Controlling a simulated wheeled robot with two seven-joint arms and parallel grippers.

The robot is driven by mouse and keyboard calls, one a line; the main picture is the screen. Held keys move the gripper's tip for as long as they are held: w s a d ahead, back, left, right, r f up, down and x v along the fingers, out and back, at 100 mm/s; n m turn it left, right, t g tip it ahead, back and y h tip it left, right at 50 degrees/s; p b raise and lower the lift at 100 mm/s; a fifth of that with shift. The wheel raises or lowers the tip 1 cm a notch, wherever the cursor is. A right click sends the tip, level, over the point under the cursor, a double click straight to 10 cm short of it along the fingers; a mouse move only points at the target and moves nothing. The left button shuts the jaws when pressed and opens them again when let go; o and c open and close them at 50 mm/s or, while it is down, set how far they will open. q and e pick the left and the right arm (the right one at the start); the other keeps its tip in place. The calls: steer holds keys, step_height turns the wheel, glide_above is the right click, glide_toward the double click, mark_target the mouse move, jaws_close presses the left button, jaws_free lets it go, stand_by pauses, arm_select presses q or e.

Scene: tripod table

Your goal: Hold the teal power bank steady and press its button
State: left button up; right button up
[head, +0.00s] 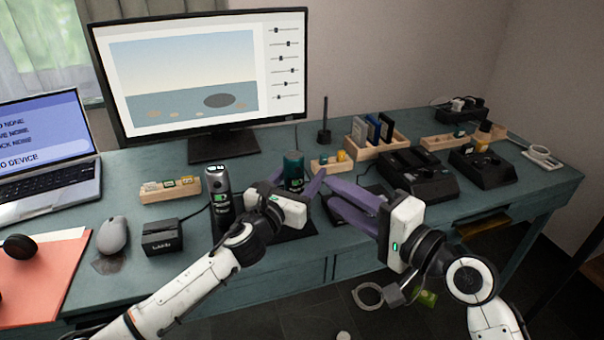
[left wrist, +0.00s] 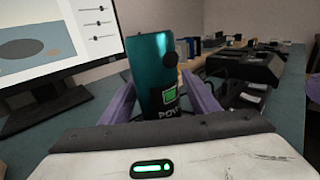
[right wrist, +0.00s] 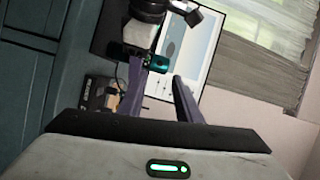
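The teal power bank (head: 294,171) stands upright on the desk in front of the monitor. In the left wrist view it (left wrist: 152,72) shows a green label at its lower part and a dark round spot, perhaps its button, near its upper right. My left gripper (head: 303,169) is open, with its purple fingers towards either side of the power bank; a gap shows on the right. My right gripper (head: 326,191) is open and empty, to the right of the power bank, fingers pointing left. In the right wrist view the power bank (right wrist: 156,62) lies sideways beyond my right fingertips, partly hidden.
A dark cylindrical device (head: 221,195) and a small black box (head: 162,237) stand left of my left gripper. A wooden card holder (head: 169,190) is behind them. Black chargers (head: 417,172) stand at the right. The monitor (head: 205,75) is close behind.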

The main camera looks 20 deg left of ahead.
arm_select(q)
jaws_close()
arm_select(e)
steer(key=shift+c, duration=0.4)
jaws_close()
stand_by(1.0)
